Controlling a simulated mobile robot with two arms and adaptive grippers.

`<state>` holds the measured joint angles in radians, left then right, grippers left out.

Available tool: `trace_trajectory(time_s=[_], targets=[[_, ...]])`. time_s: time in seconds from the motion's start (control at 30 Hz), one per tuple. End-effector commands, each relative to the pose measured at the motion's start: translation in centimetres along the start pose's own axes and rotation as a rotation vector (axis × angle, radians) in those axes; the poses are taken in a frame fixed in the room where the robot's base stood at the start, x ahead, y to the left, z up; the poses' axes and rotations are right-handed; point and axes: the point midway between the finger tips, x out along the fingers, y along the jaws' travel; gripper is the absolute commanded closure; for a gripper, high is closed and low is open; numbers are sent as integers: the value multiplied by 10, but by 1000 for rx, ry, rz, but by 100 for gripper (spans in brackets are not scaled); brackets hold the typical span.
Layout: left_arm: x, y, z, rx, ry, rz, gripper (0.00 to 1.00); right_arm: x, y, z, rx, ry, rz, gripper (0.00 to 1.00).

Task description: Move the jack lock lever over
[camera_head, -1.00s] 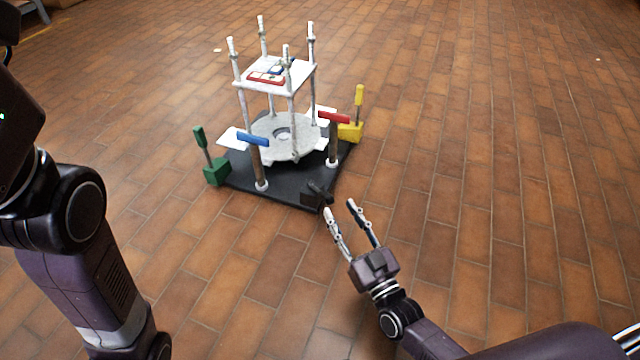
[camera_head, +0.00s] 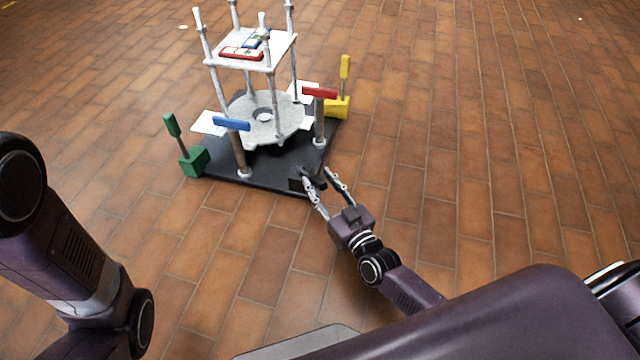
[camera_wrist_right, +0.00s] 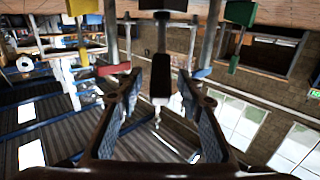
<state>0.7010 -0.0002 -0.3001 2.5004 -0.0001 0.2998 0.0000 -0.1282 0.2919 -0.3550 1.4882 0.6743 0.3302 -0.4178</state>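A black lever on a black block (camera_head: 298,184) sits at the near corner of the dark base plate (camera_head: 265,178). In the right wrist view the black lever (camera_wrist_right: 160,78) lies between my right gripper's spread fingers (camera_wrist_right: 158,105), with space on both sides. In the head view my right gripper (camera_head: 316,174) is open at that corner, its fingertips partly covering the lever. A green lever (camera_head: 171,125) stands at the left corner and a yellow lever (camera_head: 345,68) at the far right corner. No marking shows which one is the jack lock. My left gripper is out of view.
A blue-topped handle (camera_head: 231,124) and a red-topped handle (camera_head: 320,93) stand on the plate near my right gripper. Behind them is a grey round flange (camera_head: 240,115) under a white shelf (camera_head: 272,50) on posts. The tiled floor around is clear.

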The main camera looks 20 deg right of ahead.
Motion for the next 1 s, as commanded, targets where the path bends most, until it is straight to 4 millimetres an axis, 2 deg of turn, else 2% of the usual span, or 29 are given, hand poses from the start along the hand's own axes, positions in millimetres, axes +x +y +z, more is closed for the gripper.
trace_trajectory(time_s=[0.2, 0.5, 0.83, 1.0], targets=[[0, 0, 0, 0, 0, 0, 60, 0, 0, 0, 0, 0, 0, 67], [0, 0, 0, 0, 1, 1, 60, 0, 0, 0, 0, 0, 0, 100], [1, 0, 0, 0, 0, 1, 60, 0, 0, -1, 0, -1, 0, 100], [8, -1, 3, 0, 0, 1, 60, 1, 0, -4, 0, -12, 0, 100]])
